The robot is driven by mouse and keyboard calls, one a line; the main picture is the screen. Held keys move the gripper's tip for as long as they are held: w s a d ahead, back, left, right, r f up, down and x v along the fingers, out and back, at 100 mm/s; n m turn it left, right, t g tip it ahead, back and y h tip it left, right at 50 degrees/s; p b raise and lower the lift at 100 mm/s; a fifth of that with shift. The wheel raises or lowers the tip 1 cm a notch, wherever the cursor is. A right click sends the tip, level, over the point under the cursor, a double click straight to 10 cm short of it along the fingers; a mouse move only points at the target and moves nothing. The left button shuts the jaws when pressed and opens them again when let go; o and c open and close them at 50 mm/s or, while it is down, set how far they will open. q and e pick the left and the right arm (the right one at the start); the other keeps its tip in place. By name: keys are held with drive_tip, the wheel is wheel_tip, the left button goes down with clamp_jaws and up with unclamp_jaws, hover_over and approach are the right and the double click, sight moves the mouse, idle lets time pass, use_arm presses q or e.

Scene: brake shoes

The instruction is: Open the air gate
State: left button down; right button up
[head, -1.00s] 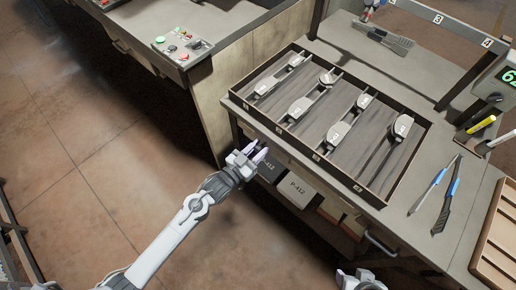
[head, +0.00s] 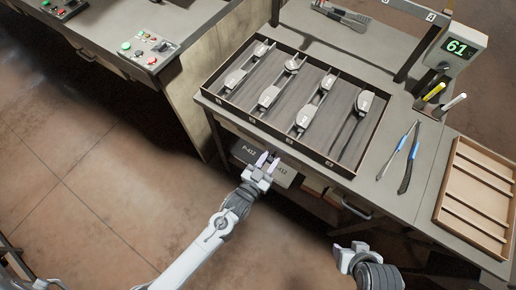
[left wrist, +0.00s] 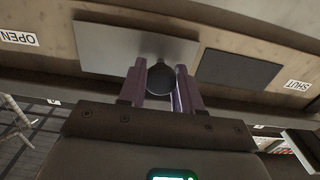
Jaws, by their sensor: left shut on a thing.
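The air gate shows in the left wrist view as a light grey plate (left wrist: 125,47) on a tan panel, with a dark round knob (left wrist: 160,78) at its lower edge. My left gripper (left wrist: 160,82) is shut on the knob, one finger on each side. The plate lies toward the upside-down OPEN label (left wrist: 19,38). A dark rectangle (left wrist: 238,68) lies between it and the SHUT label (left wrist: 297,86). In the head view my left gripper (head: 267,161) is low at the bench front; the gate is hidden there. My right gripper (head: 347,256) is at lower right, its jaws unclear.
A tray (head: 258,122) with several brake shoes sits on the bench above my left gripper. Boxes marked P-412 (head: 249,149) stand beneath the bench. Pliers (head: 400,155), a wooden rack (head: 457,205) and a display reading 61 (head: 458,48) are at right.

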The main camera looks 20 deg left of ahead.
use_arm(q)
drive_tip(key=shift+s+d+r, duration=0.1)
drive_tip(key=shift+s+d, duration=0.1)
drive_tip(key=shift+d, duration=0.6)
drive_tip(key=c, duration=0.8)
unclamp_jaws()
drive_tip(key=shift+c, duration=0.2)
drive_tip(key=shift+a, duration=0.1)
drive_tip(key=p+v, duration=0.2)
drive_tip(key=v, duration=0.8)
drive_tip(key=shift+s, duration=0.4)
